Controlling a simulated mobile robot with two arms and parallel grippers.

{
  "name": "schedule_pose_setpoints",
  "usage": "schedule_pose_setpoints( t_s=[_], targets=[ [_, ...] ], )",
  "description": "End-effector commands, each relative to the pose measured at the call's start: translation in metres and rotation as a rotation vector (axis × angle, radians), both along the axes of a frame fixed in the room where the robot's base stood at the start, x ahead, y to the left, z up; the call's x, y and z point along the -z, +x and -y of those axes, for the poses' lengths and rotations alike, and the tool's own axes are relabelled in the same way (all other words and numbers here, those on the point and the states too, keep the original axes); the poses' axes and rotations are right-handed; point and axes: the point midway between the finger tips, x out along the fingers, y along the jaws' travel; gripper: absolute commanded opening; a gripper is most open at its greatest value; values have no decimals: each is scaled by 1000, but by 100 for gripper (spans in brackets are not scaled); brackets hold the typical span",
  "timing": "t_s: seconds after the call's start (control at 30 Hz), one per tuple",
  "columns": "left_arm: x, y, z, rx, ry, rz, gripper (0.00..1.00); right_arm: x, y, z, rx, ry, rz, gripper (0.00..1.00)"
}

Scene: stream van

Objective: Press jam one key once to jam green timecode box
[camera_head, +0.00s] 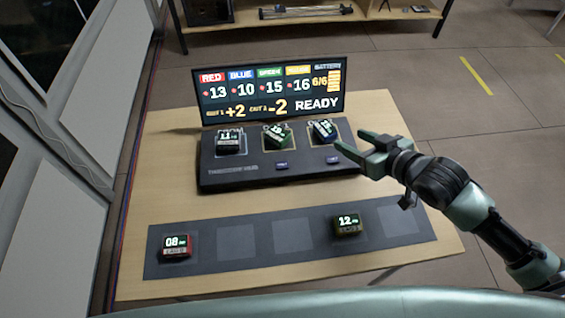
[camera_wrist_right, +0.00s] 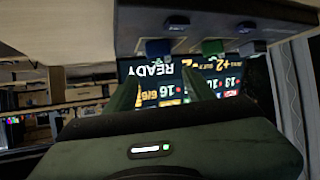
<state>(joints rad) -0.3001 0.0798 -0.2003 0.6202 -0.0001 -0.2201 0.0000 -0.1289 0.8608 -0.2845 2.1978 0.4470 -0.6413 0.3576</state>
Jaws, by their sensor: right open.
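The green timecode box (camera_head: 277,134) sits tilted in the middle bay of the dark console (camera_head: 230,178); a green box also shows in the right wrist view (camera_wrist_right: 212,47). Two small blue keys lie along the console's front: a left key (camera_head: 281,165) and a right key (camera_head: 333,160). Their labels are too small to read, so I cannot tell which is jam one. My right gripper (camera_head: 351,141) is open and empty over the console's right end, near the right key and the blue box. Touching cannot be told. My left gripper is out of view.
A black box (camera_head: 230,142) and a blue box (camera_head: 323,130) fill the other bays. Behind stands a display (camera_head: 268,90) reading READY. In front, a grey mat (camera_head: 205,268) holds a red box (camera_head: 175,246) and a yellowish box (camera_head: 348,224), with bare squares between.

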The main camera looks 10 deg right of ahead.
Motion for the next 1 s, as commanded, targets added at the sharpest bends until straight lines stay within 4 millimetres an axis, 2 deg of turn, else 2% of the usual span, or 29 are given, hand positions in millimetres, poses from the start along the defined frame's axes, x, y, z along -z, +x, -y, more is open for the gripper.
schedule_pose_setpoints(
  t_s=[0.03,0.17,1.0],
  targets=[
    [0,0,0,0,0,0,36,0,0,0,0,0,0,36],
    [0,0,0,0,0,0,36,0,0,0,0,0,0,0],
    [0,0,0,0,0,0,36,0,0,0,0,0,0,0]
  ],
)
